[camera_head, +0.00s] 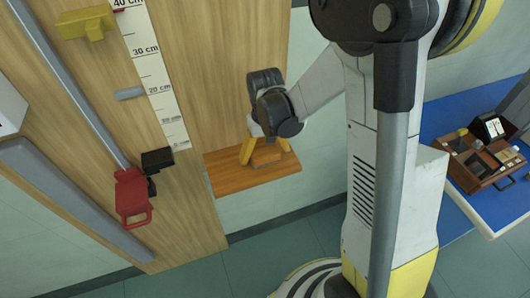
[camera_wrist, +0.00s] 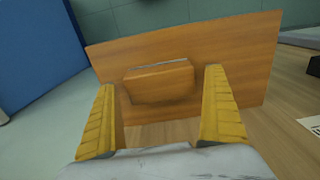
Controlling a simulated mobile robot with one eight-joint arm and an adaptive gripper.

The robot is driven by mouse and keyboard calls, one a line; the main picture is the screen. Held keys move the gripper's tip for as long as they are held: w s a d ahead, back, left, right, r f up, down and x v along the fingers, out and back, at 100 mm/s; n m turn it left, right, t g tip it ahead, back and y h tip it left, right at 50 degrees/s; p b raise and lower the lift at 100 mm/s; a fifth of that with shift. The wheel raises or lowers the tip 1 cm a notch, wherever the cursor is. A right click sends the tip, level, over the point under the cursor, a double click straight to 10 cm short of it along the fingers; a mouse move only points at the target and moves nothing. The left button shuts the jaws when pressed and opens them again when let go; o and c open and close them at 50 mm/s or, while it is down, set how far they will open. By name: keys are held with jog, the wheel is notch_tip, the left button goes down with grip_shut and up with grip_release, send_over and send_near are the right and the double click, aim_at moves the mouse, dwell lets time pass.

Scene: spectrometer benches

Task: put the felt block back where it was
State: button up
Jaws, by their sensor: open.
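The felt block (camera_wrist: 160,82) is a small orange-brown block with a thin grey strip along its far edge. It rests on the wooden shelf (camera_wrist: 240,50), near the middle. My gripper (camera_head: 265,152) is open above the shelf, its yellow fingers pointing down. In the wrist view the fingers stand left and right of the block with a gap on each side. In the head view the block (camera_head: 267,157) shows low between the fingers, partly hidden by them.
The shelf (camera_head: 225,182) juts from a wooden panel with a centimetre scale (camera_head: 160,80). Left of it are a red handled piece (camera_head: 132,197), a black block (camera_head: 157,160) and a yellow piece (camera_head: 87,23). A blue bench (camera_head: 440,120) with a brown case (camera_head: 487,160) stands right.

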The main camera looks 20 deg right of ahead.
aim_at(263, 154)
notch_tip(263, 154, up, 10)
jog(key=r+p, duration=0.1)
jog(key=p, duration=0.2)
jog(key=s+r+t, duration=0.7)
jog(key=s+r, duration=0.4)
jog(key=s, duration=0.1)
jog(key=shift+s+a, duration=0.15)
jog(key=shift+s, duration=0.25)
